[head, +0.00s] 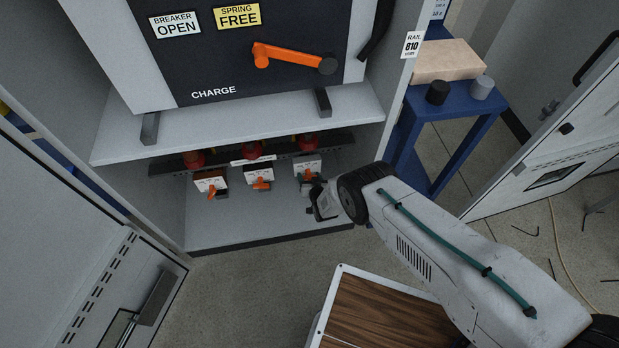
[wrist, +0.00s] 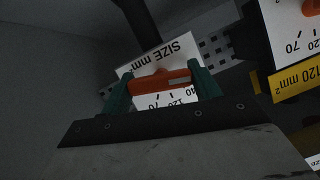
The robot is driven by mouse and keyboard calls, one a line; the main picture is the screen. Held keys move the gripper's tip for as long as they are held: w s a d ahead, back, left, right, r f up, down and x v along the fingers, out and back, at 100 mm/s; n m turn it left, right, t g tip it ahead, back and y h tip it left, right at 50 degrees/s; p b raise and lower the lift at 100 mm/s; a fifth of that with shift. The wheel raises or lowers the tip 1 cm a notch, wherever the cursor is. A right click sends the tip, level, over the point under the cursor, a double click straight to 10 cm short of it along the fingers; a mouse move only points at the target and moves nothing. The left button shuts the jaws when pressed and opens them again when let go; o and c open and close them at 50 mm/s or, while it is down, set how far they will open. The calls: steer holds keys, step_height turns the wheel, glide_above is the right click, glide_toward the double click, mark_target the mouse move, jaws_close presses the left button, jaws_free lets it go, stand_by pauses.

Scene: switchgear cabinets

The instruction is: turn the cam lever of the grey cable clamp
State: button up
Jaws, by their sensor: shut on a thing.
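The grey cable clamp (head: 307,167) is the rightmost of three clamps low in the cabinet. It has a white dial plate, marked "SIZE mm" in the wrist view (wrist: 172,55). Its orange cam lever (wrist: 160,82) lies across the plate between the teal fingers of my gripper (wrist: 161,88). The gripper is shut on the lever, with one finger at each end of it. In the head view my gripper (head: 318,190) reaches the clamp from the front right, and my wrist partly hides the contact.
The middle clamp (head: 260,174) and left clamp (head: 211,184) also have orange levers. A yellow "120 mm²" label (wrist: 297,80) shows close beside my gripper. The breaker shelf (head: 240,125) overhangs the clamps. A blue table (head: 455,103) stands right, beyond the cabinet wall.

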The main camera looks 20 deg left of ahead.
steer(key=o, duration=1)
steer(key=shift+v, duration=3.9)
